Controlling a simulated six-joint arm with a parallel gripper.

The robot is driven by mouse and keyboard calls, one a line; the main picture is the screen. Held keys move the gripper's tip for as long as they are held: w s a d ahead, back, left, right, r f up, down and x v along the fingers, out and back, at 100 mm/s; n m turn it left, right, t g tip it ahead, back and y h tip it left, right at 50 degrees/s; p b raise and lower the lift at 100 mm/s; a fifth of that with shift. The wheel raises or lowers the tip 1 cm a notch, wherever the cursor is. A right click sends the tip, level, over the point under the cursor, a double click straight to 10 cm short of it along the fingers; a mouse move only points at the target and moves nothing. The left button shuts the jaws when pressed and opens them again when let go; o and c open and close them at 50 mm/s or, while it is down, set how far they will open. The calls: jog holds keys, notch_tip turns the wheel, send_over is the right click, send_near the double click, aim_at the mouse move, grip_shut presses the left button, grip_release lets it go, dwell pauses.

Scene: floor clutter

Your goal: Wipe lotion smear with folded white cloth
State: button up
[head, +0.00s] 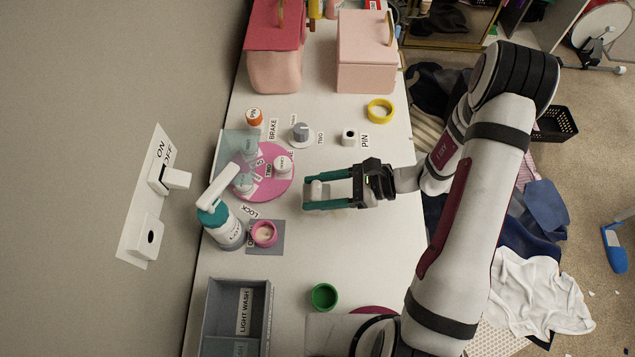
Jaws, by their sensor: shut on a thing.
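My gripper (312,194) is over the middle of the white table, its two teal fingers pointing left. It is shut on a small white rounded thing (318,188); I cannot tell whether this is the folded cloth. A crumpled white cloth (535,290) lies at the lower right, off the table, on top of dark clothes. A white pump bottle with a teal collar (225,225) stands at the table's left edge, left of my gripper. I cannot make out a lotion smear on the white tabletop.
A pink round board (270,191) with white knobs lies left of my gripper. A pink cup (264,233), a green cup (324,296) and a grey bin (213,305) are nearer. A yellow ring (380,110) and pink boxes (366,60) are farther back. A wall borders the left.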

aim_at(328, 197)
notch_tip(328, 197, down, 3)
jog(key=shift+r, duration=0.15)
jog(key=shift+d+f, duration=0.2)
jog(key=shift+f, duration=0.05)
jog(key=shift+d+f, duration=0.1)
jog(key=shift+d, duration=3.35)
jog(key=shift+a, duration=3.65)
jog(key=shift+r, duration=4.05)
